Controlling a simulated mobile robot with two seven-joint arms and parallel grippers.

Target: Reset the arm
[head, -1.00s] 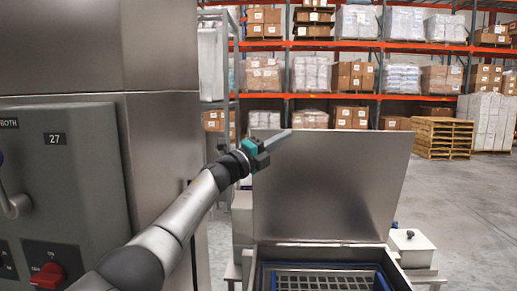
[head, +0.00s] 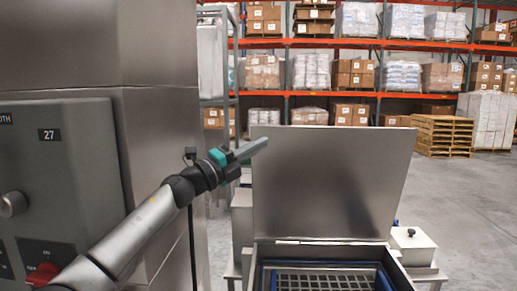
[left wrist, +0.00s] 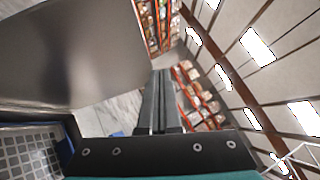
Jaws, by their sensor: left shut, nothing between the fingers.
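My left arm comes in from the lower left in the head view. Its gripper (head: 254,149) is shut and empty, in front of the upper left part of a raised steel lid (head: 330,190). In the left wrist view the two fingers (left wrist: 159,98) lie side by side with nothing between them. The lid also shows in the left wrist view (left wrist: 75,55), to the left of the fingers. My right gripper is in neither view.
Below the lid is an open steel bin with a dark grid basket (head: 325,281). A grey control panel (head: 60,190) with a red switch (head: 42,274) stands close at left, partly behind my arm. A small lidded box (head: 413,246) stands right. Pallets (head: 442,136) and shelving are far behind.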

